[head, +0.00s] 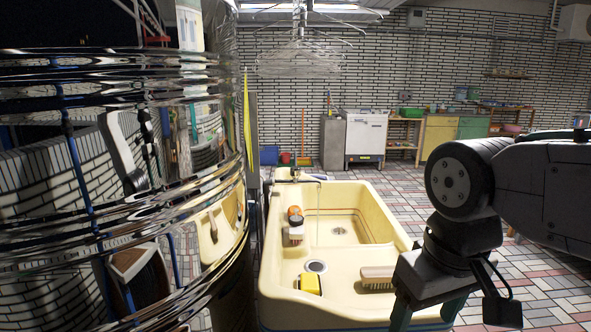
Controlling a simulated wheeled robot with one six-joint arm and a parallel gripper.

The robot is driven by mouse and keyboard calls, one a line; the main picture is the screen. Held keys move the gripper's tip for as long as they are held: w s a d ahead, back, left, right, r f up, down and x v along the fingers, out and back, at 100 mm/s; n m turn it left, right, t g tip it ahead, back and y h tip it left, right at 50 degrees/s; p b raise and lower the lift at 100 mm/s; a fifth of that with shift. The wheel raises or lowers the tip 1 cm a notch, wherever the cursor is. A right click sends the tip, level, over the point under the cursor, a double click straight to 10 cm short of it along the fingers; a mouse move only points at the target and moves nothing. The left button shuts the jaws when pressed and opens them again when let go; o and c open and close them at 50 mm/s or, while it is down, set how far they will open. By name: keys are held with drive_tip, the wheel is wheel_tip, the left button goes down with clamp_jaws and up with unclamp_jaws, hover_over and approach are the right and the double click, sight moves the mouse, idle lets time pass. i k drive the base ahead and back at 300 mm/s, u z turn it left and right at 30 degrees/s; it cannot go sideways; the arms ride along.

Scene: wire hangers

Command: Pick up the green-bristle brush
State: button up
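A brush with a pale wooden back (378,272) lies on the near right part of the cream sink (272,262). Its bristles face down toward me and look dark; I cannot make out green. A second brush (295,233) with a pale back and reddish-brown bristles lies on the sink's left ledge. My gripper (428,316) is at the bottom, just right of the wooden-backed brush and apparently above the sink's near right corner. Its two teal fingers stand apart, and their tips are cut off by the frame edge. I see nothing held between them.
A yellow block (309,284) and an orange-topped item (295,212) are also on the sink's left side. A faucet (318,181) rises at its back. A large reflective cylinder (120,190) fills the left. Wire hangers (300,60) hang above. Tiled floor is open behind.

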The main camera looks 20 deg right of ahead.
sight(373, 276)
drive_tip(key=z, duration=0.9)
drive_tip(key=i, duration=0.7)
drive_tip(key=u, duration=1.45)
